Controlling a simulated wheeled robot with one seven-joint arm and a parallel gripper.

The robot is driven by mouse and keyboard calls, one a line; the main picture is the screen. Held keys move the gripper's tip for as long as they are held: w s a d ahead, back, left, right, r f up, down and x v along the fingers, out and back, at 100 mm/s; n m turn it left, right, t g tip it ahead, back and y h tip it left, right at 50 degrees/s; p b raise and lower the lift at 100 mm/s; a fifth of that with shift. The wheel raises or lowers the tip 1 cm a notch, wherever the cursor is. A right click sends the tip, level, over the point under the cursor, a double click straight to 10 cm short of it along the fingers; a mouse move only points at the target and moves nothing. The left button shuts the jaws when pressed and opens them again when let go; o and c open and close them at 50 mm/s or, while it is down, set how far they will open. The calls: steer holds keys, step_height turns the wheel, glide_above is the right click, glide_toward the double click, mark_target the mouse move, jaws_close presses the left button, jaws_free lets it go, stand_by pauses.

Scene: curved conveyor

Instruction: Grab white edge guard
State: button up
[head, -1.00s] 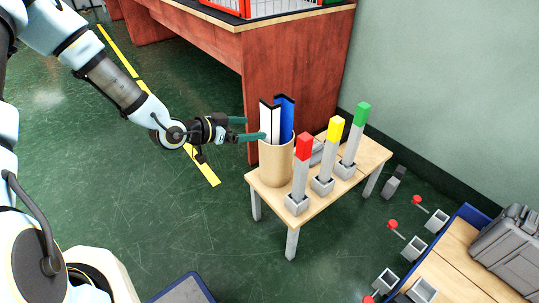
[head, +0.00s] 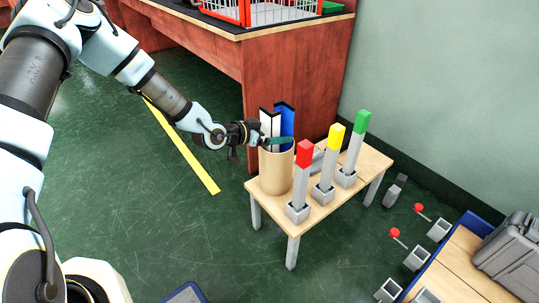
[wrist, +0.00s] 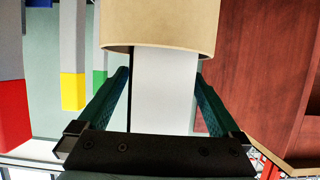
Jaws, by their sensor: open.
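The white edge guard (head: 265,123) stands upright in a tan cylindrical holder (head: 276,172), next to a blue edge guard (head: 287,121). My gripper (head: 281,143) is at the holder's rim, and its fingers partly cover the guards. In the wrist view my gripper (wrist: 162,95) is open, with one teal finger on each side of the white edge guard (wrist: 164,92). Gaps show between the guard and the fingers. The holder's rim (wrist: 160,46) is just beyond the fingertips. The lower parts of the guards are hidden inside the holder.
The holder stands on a small wooden table (head: 315,212). Posts with red (head: 305,153), yellow (head: 335,135) and green (head: 362,120) tops stand to its right, close by. A reddish wooden counter (head: 290,75) is behind. Open floor lies to the left.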

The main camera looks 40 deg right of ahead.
jaws_close()
stand_by(0.8)
